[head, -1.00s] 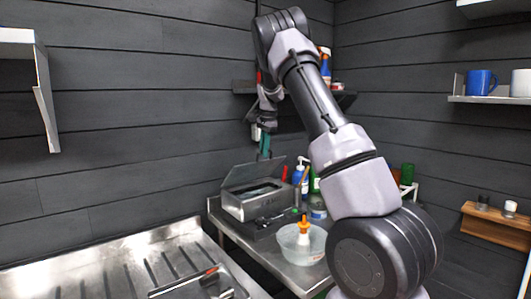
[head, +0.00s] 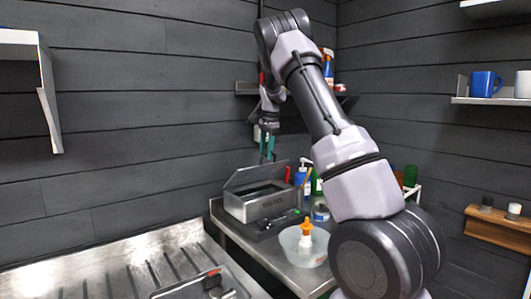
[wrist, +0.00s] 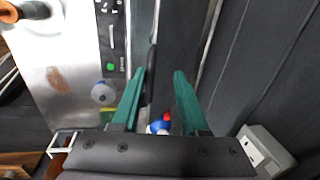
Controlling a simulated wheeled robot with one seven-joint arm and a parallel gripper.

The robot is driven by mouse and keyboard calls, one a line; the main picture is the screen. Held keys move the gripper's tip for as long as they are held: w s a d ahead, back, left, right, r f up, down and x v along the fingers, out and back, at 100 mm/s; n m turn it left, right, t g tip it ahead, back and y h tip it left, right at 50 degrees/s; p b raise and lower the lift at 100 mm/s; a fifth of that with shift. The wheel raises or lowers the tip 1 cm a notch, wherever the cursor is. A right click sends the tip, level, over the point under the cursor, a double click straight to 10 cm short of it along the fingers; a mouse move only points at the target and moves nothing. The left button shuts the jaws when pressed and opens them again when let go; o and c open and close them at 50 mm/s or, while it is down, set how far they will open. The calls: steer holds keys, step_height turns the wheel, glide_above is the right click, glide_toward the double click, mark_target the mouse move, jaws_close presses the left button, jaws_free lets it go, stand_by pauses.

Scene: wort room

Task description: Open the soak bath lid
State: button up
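The soak bath (head: 258,207) is a grey metal box on the steel counter in the head view. Its lid (head: 256,174) stands raised and tilted at the back, and the dark opening shows below it. My gripper (head: 267,150) is above the bath's right side, near the wall, apart from the lid as far as I can tell. In the wrist view my gripper (wrist: 162,80) has its two green fingers spread. A dark bar (wrist: 150,75) shows near the left finger; whether it lies between the fingers or beyond them is unclear.
A clear bowl (head: 292,250) with an orange-topped bottle (head: 306,235) stands in front of the bath. Several bottles stand to its right, including a blue one (head: 300,178). A wall shelf (head: 246,88) is behind my arm. The ribbed steel drainer (head: 110,265) is at lower left.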

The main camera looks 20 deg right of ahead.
step_height(320, 180, up, 10)
steer(key=s, duration=0.1)
steer(key=shift+s+d+r, duration=0.2)
steer(key=shift+s+d, duration=0.1)
steer(key=shift+s, duration=0.1)
